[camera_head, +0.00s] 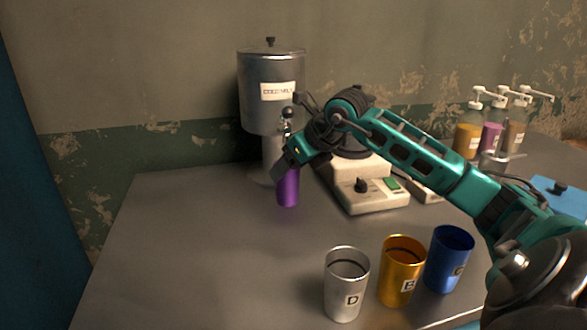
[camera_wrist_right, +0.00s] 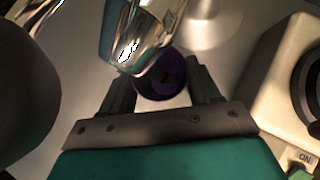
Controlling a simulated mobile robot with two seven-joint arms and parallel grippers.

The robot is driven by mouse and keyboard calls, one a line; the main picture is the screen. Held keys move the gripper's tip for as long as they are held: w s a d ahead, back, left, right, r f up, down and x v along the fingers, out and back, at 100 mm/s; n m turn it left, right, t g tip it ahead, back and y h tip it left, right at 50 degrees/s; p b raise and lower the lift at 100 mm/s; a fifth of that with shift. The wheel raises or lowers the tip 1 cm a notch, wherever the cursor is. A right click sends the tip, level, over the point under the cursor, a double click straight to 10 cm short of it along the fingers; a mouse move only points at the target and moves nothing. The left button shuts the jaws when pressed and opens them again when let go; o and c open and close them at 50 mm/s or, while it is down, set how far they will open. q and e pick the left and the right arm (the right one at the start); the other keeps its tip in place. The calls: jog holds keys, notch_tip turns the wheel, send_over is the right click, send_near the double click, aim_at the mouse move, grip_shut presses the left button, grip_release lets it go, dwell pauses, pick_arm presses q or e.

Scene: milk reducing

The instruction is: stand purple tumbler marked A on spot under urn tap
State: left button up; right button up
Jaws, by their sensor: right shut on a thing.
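The purple tumbler (camera_head: 288,189) is in front of the metal urn (camera_head: 262,75), upright, below the urn's tap (camera_head: 287,118). My right gripper (camera_head: 288,172) is shut on the tumbler's upper part; the gripper hides its rim in the head view. In the right wrist view the tumbler (camera_wrist_right: 160,82) sits between the two fingers (camera_wrist_right: 160,88), and the shiny tap (camera_wrist_right: 143,35) covers part of its mouth. The letter on the tumbler cannot be seen. Whether its base touches the table cannot be told. The spot under the tap cannot be made out. My left gripper is not in view.
A cream hot-plate-like appliance (camera_head: 370,187) stands just right of the tumbler. Silver D (camera_head: 346,290), gold (camera_head: 399,275) and blue (camera_head: 449,262) tumblers stand at the front right. Pump bottles (camera_head: 490,138) are at the back right. The table's left part (camera_head: 170,240) is clear.

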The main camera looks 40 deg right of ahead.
jog(key=shift+r, duration=0.1)
jog(key=shift+a, duration=0.1)
jog(key=o, duration=1.5)
jog(key=shift+r, duration=0.1)
jog(key=shift+b+v, duration=1.15)
jog(key=shift+v, duration=4.75)
jog(key=shift+s+a, duration=0.1)
jog(key=shift+s, duration=0.05)
